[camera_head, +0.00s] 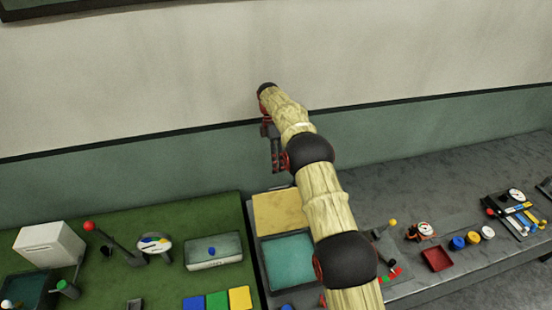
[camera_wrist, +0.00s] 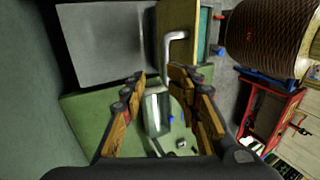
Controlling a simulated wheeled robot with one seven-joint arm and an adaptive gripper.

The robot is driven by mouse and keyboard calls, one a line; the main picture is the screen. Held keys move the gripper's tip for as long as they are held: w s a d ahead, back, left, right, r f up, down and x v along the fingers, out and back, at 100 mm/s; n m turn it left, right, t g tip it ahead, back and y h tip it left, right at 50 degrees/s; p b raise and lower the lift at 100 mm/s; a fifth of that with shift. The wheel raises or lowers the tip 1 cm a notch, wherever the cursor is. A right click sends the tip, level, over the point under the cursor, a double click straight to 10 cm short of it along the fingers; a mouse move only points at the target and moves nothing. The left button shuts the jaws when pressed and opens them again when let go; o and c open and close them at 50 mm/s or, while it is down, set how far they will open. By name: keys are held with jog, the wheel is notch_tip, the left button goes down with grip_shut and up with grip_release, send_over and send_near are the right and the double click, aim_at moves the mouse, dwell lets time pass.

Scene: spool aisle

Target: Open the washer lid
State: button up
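In the head view a tan panel (camera_head: 289,210) lies behind a teal recess (camera_head: 289,262) in a dark frame at the centre of the bench; this may be the washer and its lid, but no label shows. In the wrist view the tan panel (camera_wrist: 177,18) carries a grey bent handle (camera_wrist: 171,50), with a teal strip (camera_wrist: 203,44) beside it. My gripper (camera_wrist: 159,77) is open in the wrist view. Its fingers are spread, with nothing visibly held. The handle appears just beyond the right fingertips; contact cannot be told. In the head view my arm hides most of the gripper.
On the green mat (camera_head: 165,222) are a white box (camera_head: 49,248), a red-knobbed lever (camera_head: 112,241) and a pale box with a blue button (camera_head: 214,251). A red tray (camera_head: 437,258) and coloured pots stand right. In the wrist view a brown spool (camera_wrist: 268,38) is at right.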

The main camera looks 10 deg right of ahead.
jog(key=v, duration=0.3)
jog(key=shift+w+r, duration=0.1)
jog(key=shift+r, duration=0.3)
